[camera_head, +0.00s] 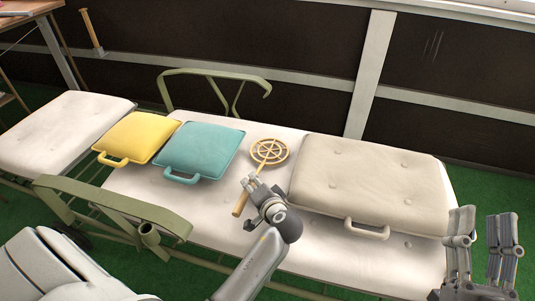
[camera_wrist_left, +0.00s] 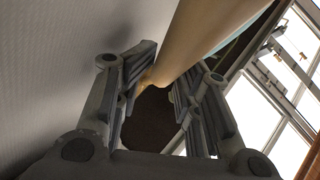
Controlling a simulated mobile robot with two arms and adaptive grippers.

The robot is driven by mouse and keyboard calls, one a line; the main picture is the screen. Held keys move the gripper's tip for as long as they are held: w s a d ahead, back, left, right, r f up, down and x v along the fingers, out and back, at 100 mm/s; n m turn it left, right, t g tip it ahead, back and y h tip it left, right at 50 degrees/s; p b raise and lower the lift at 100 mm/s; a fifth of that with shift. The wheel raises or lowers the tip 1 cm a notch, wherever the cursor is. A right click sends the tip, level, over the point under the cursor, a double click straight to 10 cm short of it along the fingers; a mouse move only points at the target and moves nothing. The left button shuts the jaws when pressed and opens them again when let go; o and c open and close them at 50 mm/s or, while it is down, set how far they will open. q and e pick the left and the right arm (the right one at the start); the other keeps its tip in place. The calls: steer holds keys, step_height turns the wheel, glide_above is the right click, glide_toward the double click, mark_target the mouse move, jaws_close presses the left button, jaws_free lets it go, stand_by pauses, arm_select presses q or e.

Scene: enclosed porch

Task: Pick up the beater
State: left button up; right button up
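The beater (camera_head: 270,152) is a wooden tool with a round openwork head and a straight handle. It is over the white middle cushion of the lounger, head toward the back. My left gripper (camera_head: 250,183) is at the handle and hides part of it. In the left wrist view the pale handle (camera_wrist_left: 205,35) runs down to the fingertips of my left gripper (camera_wrist_left: 165,75). The gap between the fingers is narrow there, and I cannot tell whether they press on the handle. My right gripper (camera_head: 482,232) is open and empty at the lower right.
A yellow cushion (camera_head: 138,136) and a teal cushion (camera_head: 200,150) lie left of the beater; a large beige cushion (camera_head: 370,180) lies right of it. Green metal armrests (camera_head: 110,200) stand at the front and the back (camera_head: 215,75). A dark panelled wall (camera_head: 300,40) is behind.

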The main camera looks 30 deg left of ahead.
arm_select(q)
steer(key=shift+s, duration=0.1)
jaws_close()
steer(key=shift+d, duration=0.1)
stand_by(0.3)
